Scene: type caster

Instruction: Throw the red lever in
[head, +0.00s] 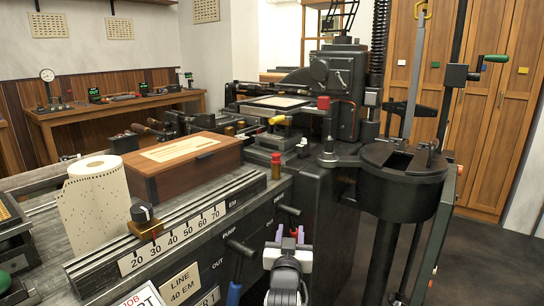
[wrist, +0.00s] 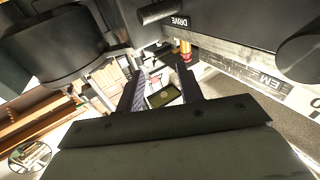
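My gripper (head: 290,236) is low in front of the black machine, its two fingers apart with nothing between them. The fingers also show apart in the wrist view (wrist: 158,82). A small upright red-topped piece with a brass-coloured lower part (head: 276,165) stands at the machine's front, above and left of my gripper. A red and yellow piece (wrist: 186,54) shows past the right finger in the wrist view, near the DRIVE label. A red block (head: 323,102) sits higher on the machine. I cannot tell for certain which red piece is the lever.
A wooden box (head: 182,165) and a paper roll (head: 94,200) stand on the bench. A round black pot (head: 403,180) is at right. Open floor lies far right.

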